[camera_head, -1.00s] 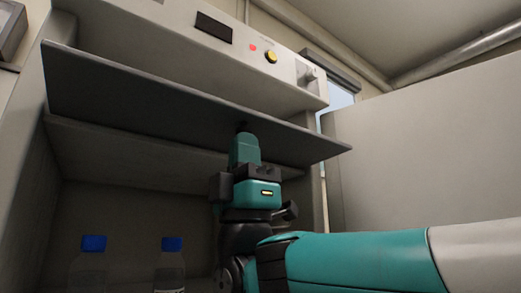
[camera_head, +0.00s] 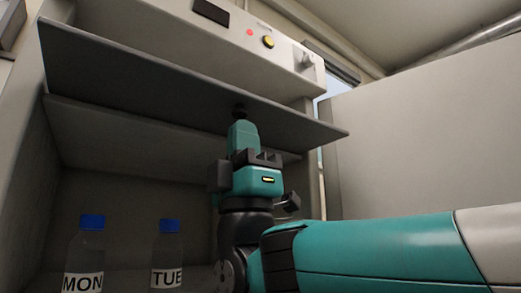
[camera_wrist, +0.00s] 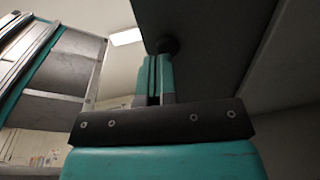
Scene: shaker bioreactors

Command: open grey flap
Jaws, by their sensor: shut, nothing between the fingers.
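The grey flap (camera_head: 150,75) is a wide dark panel in the head view. It is swung up and tilted outward across the top of the shaker's opening. My gripper (camera_head: 240,118) points upward beneath the flap's underside, right of its middle, with its tips at a small dark round knob (camera_head: 240,107). In the wrist view the flap (camera_wrist: 215,45) fills the upper right, and my shut fingers (camera_wrist: 158,75) reach up to the knob (camera_wrist: 167,45). Nothing shows between the fingers. Whether the tips touch the knob or flap is hard to tell.
Inside the open chamber stand two blue-capped bottles, labelled MON (camera_head: 85,255) and TUE (camera_head: 167,255). Above the flap is a control panel with a red light (camera_head: 250,32), a yellow button (camera_head: 268,41) and a knob (camera_head: 303,58). A large pale panel (camera_head: 430,140) stands at right.

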